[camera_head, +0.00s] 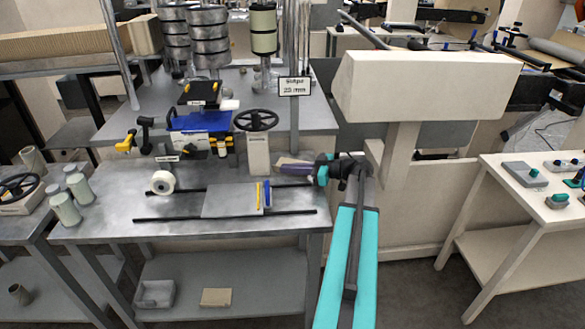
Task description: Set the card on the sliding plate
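A white card (295,86) with dark print, seemingly reading "Setup 22 mm", stands upright at the right front of the raised rear shelf. The grey sliding plate (230,201) lies across two dark rails on the steel bench, with a blue strip and a yellow strip at its right edge. No card lies on it. My gripper (316,172) is at the bench's right edge, right of and behind the plate and below the card. It is beside a purple-brown block (294,168); I cannot tell whether it touches or holds it. Its fingers are too small to read.
A black handwheel (257,121) on a pale post stands left of my gripper. A white roll (162,182) sits at the plate's left rear. A blue and yellow device (200,125) stands behind. A large beige machine (425,85) rises close on the right.

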